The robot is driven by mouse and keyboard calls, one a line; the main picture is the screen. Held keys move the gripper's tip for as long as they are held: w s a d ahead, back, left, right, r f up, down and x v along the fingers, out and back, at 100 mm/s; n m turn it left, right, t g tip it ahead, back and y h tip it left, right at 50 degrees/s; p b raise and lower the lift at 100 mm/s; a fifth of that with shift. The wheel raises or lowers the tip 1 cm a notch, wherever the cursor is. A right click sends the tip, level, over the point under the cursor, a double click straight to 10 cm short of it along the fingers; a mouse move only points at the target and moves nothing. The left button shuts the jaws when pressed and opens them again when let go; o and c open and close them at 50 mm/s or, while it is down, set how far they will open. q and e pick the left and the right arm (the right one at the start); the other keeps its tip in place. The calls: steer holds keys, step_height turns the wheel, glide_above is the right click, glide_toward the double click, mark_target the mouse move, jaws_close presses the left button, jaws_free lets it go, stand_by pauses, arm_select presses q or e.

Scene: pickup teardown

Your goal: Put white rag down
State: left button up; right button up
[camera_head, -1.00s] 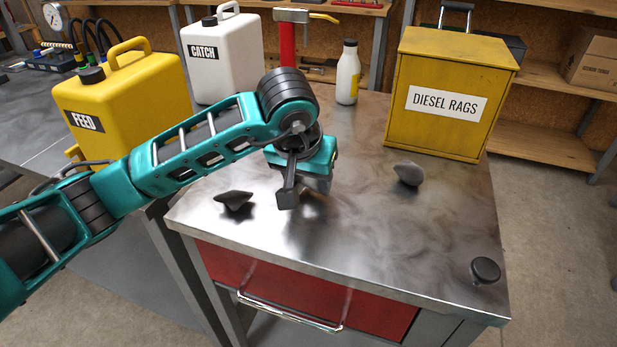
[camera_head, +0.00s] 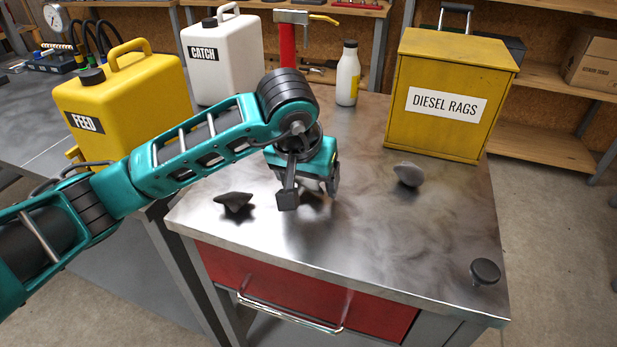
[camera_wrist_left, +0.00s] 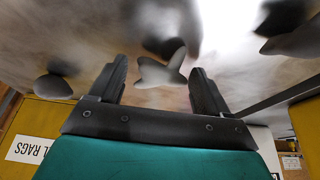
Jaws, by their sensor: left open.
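My left gripper (camera_head: 311,196) is open low over the metal bench top, pointing down. In the left wrist view its two dark fingers (camera_wrist_left: 154,82) stand apart. In the head view the fingers and wrist mostly hide the rag. I cannot tell for certain whether it rests flat on the bench. My right gripper is not in view.
The yellow diesel rags box (camera_head: 452,140), a white bottle (camera_head: 347,78) and a black knob (camera_head: 485,270) stand on the bench (camera_head: 390,240). The bench's front middle is clear.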

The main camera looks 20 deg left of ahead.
arm_select(q)
steer(key=v, duration=1.2)
steer(key=shift+p, duration=0.35)
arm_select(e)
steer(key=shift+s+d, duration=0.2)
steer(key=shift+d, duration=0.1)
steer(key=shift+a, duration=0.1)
